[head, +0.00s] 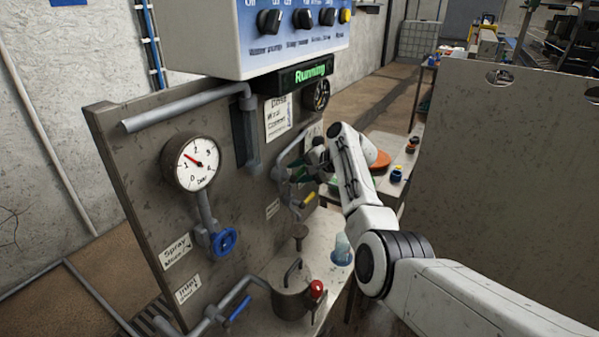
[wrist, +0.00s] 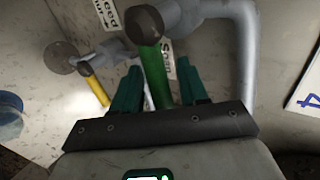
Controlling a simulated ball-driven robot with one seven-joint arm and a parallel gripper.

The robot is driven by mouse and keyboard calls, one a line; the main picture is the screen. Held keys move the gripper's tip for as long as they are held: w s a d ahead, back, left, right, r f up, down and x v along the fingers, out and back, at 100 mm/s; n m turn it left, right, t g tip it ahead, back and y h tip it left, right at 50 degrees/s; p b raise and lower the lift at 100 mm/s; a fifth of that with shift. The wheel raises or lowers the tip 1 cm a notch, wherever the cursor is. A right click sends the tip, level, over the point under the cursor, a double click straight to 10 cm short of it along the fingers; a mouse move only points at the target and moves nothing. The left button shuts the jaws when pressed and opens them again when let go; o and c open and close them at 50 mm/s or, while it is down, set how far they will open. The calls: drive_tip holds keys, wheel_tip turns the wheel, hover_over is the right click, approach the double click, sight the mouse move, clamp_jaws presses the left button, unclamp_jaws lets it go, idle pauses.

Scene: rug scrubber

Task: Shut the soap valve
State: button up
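A valve with a green lever handle (wrist: 155,75) sits on a grey pipe, with a partly hidden label beside it that starts with "S"; I cannot read it fully. In the wrist view my gripper (wrist: 160,85) has its two teal fingers apart, one on each side of the green handle. In the head view my gripper (head: 312,168) is at the panel's pipes, and my arm partly hides the valve. No valve clearly reads "soap".
A yellow-handled valve (wrist: 96,90) stands close at the left, also below my gripper in the head view (head: 309,199). A control box (head: 260,35) reading "Running" hangs above.

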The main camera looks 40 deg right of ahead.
drive_tip(key=shift+r, duration=0.1)
drive_tip(key=v, duration=1)
drive_tip(key=shift+s+b, duration=0.3)
drive_tip(key=shift+s, duration=0.05)
drive_tip(key=shift+d+r, duration=0.1)
drive_tip(key=p+v, duration=0.7)
drive_tip(key=v, duration=0.2)
drive_tip(key=shift+p, duration=0.35)
